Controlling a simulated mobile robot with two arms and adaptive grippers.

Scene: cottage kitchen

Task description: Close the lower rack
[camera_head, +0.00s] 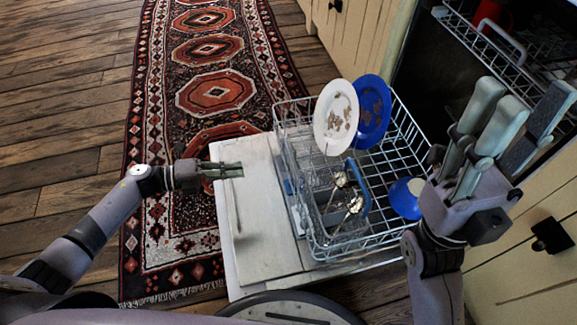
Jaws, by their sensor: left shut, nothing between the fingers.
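The lower rack (405,125) is a grey wire basket, pulled out of the dishwasher over its lowered door (262,225). It holds a white plate (335,117), a blue plate (374,108), a blue bowl (404,198) and a cutlery basket (345,205) with utensils. My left gripper (240,169) is shut and empty, above the door's outer left part, apart from the rack. My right gripper (525,110) points upward at the right, with its fingers apart and nothing seen between them. It overlaps the rack's right edge in the picture; I cannot tell whether they touch.
The upper rack (520,62) with a red item (494,14) shows at the top right. Cream cabinets (365,30) flank the dishwasher. A patterned rug (215,90) lies on the wooden floor (60,110), which is clear at the left.

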